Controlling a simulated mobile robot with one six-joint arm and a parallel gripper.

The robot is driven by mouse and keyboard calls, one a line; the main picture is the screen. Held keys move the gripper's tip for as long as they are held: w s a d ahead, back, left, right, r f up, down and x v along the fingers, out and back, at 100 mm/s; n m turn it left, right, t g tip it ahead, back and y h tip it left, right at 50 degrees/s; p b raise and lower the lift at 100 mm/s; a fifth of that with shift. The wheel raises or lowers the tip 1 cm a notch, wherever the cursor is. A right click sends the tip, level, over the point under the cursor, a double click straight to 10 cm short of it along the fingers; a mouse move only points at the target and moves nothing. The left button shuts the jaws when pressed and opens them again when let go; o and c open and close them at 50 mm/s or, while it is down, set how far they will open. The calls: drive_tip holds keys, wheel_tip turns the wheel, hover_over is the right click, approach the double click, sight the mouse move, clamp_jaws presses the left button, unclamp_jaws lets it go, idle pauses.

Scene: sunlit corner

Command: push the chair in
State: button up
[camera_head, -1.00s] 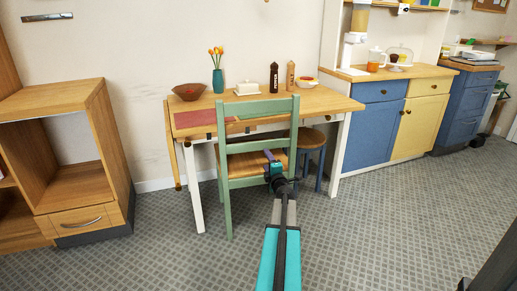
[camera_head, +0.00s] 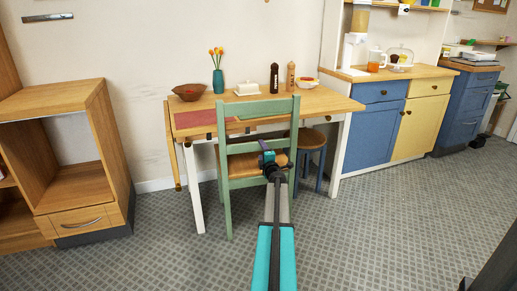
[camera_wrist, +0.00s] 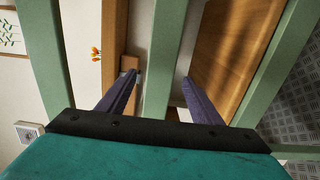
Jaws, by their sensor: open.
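The green chair (camera_head: 229,181) with a wooden seat (camera_head: 243,166) stands at the near side of the wooden table (camera_head: 320,101), its back towards me. Its seat is partly under the tabletop. My gripper (camera_head: 266,150) is at the chair's back, in front of the slats. In the wrist view, my gripper (camera_wrist: 162,100) has its two dark fingers apart with nothing held between them. Green chair bars (camera_wrist: 166,50) cross that view close to the fingers. Whether the fingers touch the chair I cannot tell.
A stool (camera_head: 311,141) stands under the table's right side. A wooden shelf unit (camera_head: 90,110) is at left; blue and yellow cabinets (camera_head: 375,133) are at right. A bowl (camera_head: 189,92), a vase (camera_head: 218,82) and bottles stand on the table. The floor in front is clear.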

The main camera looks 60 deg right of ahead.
sight(259, 147)
drive_tip(key=shift+x, duration=3.05)
clamp_jaws()
